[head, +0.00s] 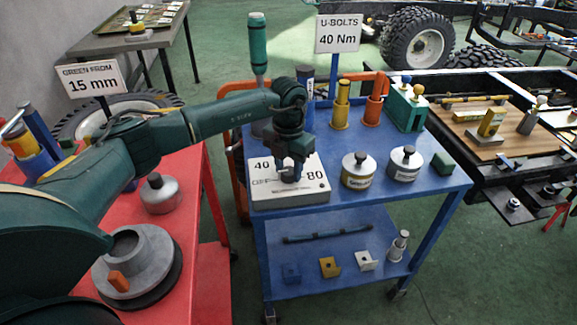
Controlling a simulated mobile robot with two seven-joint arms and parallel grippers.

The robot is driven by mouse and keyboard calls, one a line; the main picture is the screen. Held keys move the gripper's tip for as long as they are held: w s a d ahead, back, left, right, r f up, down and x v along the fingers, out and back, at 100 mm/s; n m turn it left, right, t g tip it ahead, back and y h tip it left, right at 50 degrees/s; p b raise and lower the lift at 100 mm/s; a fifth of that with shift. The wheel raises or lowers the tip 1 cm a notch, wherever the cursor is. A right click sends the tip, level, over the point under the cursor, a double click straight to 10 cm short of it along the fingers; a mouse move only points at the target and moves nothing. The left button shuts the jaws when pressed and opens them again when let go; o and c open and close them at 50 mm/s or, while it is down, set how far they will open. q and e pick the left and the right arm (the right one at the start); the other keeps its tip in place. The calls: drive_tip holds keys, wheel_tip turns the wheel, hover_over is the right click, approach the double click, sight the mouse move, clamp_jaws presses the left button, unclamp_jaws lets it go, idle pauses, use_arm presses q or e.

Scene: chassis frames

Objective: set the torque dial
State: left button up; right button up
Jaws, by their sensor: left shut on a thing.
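The torque dial unit (262,193) is a white-topped box at the left front of the blue cart's top. Its face reads OFF, 40 and 80. My left gripper (291,171) points down over the middle of this face and is shut on the dial's knob. The fingers hide most of the knob, so I cannot tell where it points. A sign (338,33) behind the cart reads U-BOLTS 40 Nm. My right gripper is not in view.
On the blue cart (335,205) stand two lidded tins (359,175) (404,167), a green block (443,163), and yellow (340,108) and orange (373,108) cylinders. A red bench (185,225) with a grey lidded pot (159,196) is left. A chassis frame is right.

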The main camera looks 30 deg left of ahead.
sight(289, 170)
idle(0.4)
use_arm(q)
drive_tip(key=o, duration=1)
wheel_tip(289, 170, up, 13)
drive_tip(key=shift+r+b, duration=0.1)
drive_tip(key=shift+b, duration=0.2)
